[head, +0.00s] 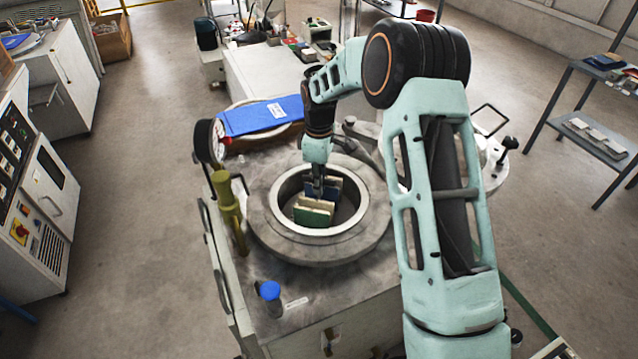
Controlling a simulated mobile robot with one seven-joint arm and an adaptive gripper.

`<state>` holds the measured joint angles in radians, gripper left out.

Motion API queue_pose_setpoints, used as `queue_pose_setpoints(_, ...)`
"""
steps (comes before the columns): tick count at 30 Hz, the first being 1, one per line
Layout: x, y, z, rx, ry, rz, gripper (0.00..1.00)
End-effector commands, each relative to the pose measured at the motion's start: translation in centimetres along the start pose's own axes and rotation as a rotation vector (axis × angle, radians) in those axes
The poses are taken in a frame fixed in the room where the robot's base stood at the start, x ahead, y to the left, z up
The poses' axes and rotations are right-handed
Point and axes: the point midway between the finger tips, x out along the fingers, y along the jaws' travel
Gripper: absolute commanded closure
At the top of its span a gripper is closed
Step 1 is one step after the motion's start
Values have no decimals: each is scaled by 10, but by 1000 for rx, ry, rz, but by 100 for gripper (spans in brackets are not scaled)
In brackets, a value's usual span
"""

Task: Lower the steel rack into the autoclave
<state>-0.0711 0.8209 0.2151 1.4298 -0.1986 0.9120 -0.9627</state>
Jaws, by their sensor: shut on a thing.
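The autoclave (258,232) stands in front of me with its round steel mouth open at the top. My gripper (318,190) points straight down into this mouth and is shut, its fingertips small and partly hidden. Several upright tiles (312,215), cream, green and dark blue, sit below and around the gripper inside the opening. The steel rack that bears them is hardly visible; the tiles and the gripper hide it. I cannot tell whether the rack touches the chamber floor.
A shelf unit (590,130) is at the right, control cabinets (45,180) at the left.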

Motion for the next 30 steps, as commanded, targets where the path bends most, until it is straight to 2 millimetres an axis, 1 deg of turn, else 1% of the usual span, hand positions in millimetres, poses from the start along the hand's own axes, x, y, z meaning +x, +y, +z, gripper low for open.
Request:
queue_pose_setpoints(1,-3,2,-1,0,3,5,100)
queue_pose_setpoints(8,-1,2,-1,0,2,5,100)
queue_pose_setpoints(30,35,1,-1,0,2,4,100)
